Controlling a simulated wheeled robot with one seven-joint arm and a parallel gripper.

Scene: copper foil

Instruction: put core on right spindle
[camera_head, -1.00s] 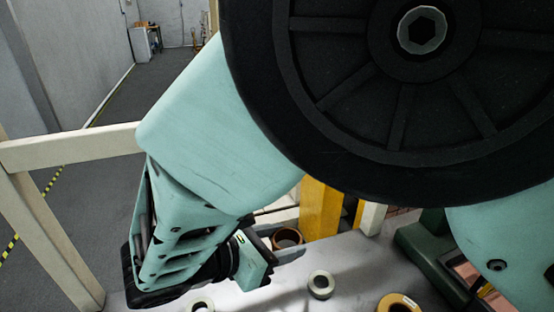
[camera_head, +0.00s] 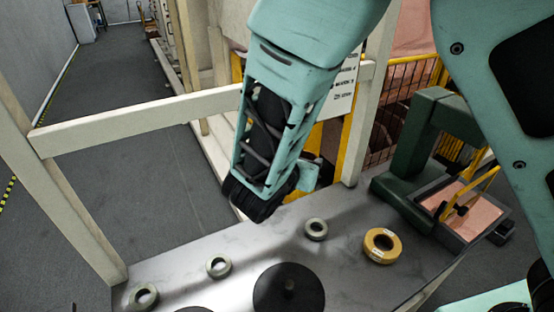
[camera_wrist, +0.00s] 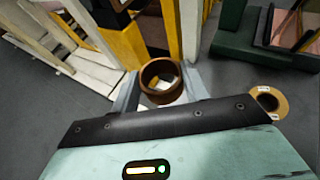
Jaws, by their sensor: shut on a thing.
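The core is a brown open ring (camera_wrist: 158,98), seen in the wrist view between the two grey fingers of my gripper (camera_wrist: 160,88). My gripper is shut on it, and it is held in the air. In the head view my arm's wrist part hides both the core and the fingers. A black round disc with a short central stub (camera_head: 289,290), perhaps the right spindle, is at the bottom middle of the head view.
On the grey table (camera_head: 345,275) lie several small grey rings, one near the middle (camera_head: 316,229), and a yellow ring (camera_head: 382,246). A green stand (camera_head: 408,160) is at the right. A pale rail (camera_head: 150,122) and yellow post (camera_wrist: 123,44) stand beyond the table.

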